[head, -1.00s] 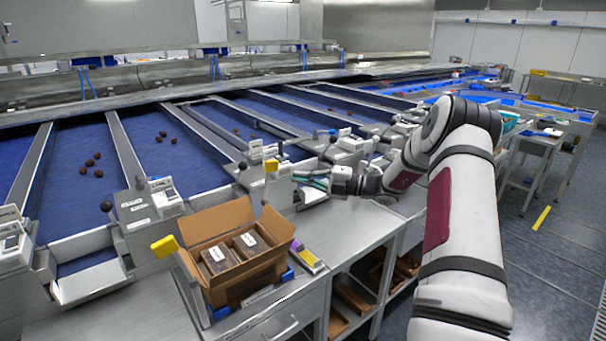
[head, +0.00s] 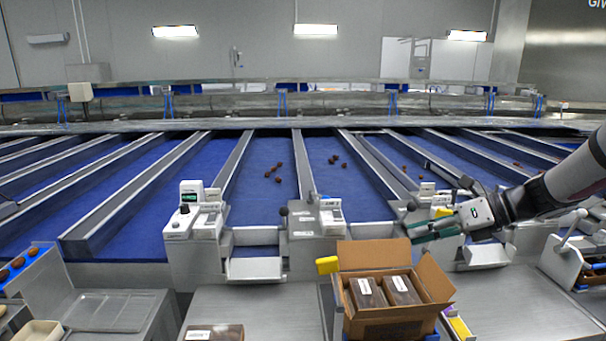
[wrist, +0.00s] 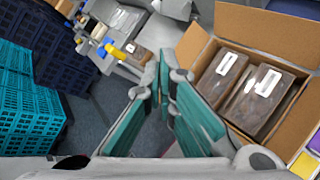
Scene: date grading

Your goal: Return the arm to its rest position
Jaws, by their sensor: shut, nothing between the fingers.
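My gripper (head: 412,233) is at the right of the head view, held in the air in front of the lanes, with my arm reaching in from the right edge. Its teal fingers point left and hold nothing. In the wrist view the gripper (wrist: 165,78) shows its two teal fingers drawn together, with nothing between them. An open cardboard box (head: 395,328) stands below it in the head view. The box (wrist: 290,55) shows to the right of the fingers in the wrist view, apart from them.
Two dark labelled packs (head: 368,293) lie in the box. Blue lanes (head: 262,205) with a few dates lie behind. A dark labelled pack (head: 214,332) sits on the front counter. Stacked teal crates (wrist: 28,105) stand at the wrist view's left. The counter left of the box is mostly clear.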

